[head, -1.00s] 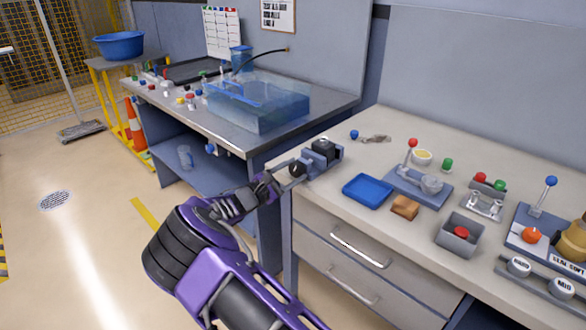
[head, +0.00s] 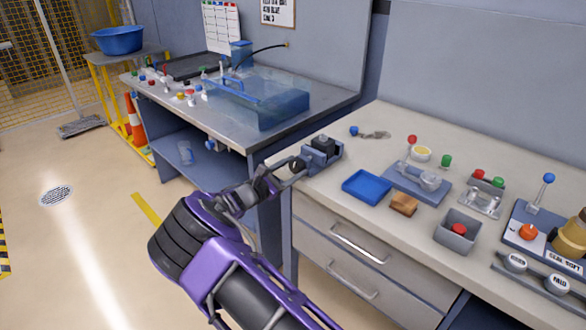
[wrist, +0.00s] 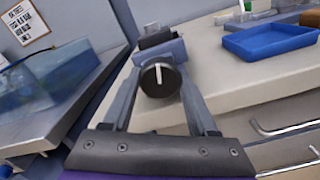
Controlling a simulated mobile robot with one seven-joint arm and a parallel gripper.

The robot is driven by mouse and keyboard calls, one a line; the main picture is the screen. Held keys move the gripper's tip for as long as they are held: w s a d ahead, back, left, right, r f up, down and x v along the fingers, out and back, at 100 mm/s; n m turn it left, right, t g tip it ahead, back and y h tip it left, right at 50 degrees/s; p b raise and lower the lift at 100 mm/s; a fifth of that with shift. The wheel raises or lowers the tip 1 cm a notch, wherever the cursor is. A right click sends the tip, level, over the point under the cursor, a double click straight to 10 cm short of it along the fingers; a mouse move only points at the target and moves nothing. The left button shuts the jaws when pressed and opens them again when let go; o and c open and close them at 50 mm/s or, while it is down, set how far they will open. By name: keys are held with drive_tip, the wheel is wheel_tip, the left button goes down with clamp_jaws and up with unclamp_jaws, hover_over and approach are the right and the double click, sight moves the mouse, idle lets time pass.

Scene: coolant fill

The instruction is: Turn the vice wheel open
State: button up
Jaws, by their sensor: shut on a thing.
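The vice (head: 323,154) is a blue-grey block with a dark jaw part on top, at the left front corner of the right bench. Its wheel (wrist: 159,82) is a round black knob with a white mark, facing me in the wrist view. The mark stands nearly upright there. My gripper (head: 292,165) has one grey finger on each side of the wheel and is shut on it. In the wrist view the vice body (wrist: 160,50) shows just behind the wheel. The wheel's sides are partly hidden by the fingers.
A blue tray (head: 366,186) lies right of the vice, with a wooden block (head: 403,204) and a lever fixture (head: 421,183) beyond. The left bench holds a clear blue tank (head: 280,106). Drawer handles (head: 360,243) stick out below the bench top.

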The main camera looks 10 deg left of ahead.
drive_tip(key=o, duration=1.4)
drive_tip(key=v, duration=1.7)
drive_tip(key=shift+s+a, duration=0.15)
drive_tip(key=shift+s, duration=0.05)
